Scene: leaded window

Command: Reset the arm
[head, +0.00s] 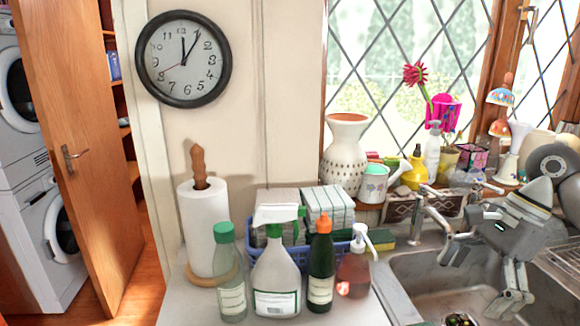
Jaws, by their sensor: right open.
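My right gripper (476,286) is at the right side of the head view, over the metal sink (405,272). Its grey body tilts down and to the left, and its two fingers are spread apart. Nothing is between the fingers. The faucet (432,208) stands just left of and behind the gripper. I cannot tell whether they touch. My left gripper is not in view.
Several bottles, including a spray bottle (276,275) and a soap pump (354,265), stand on the counter left of the sink. A paper towel roll (205,230) is further left. A vase (345,155) and other items crowd the windowsill. A dark drain shows in the sink.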

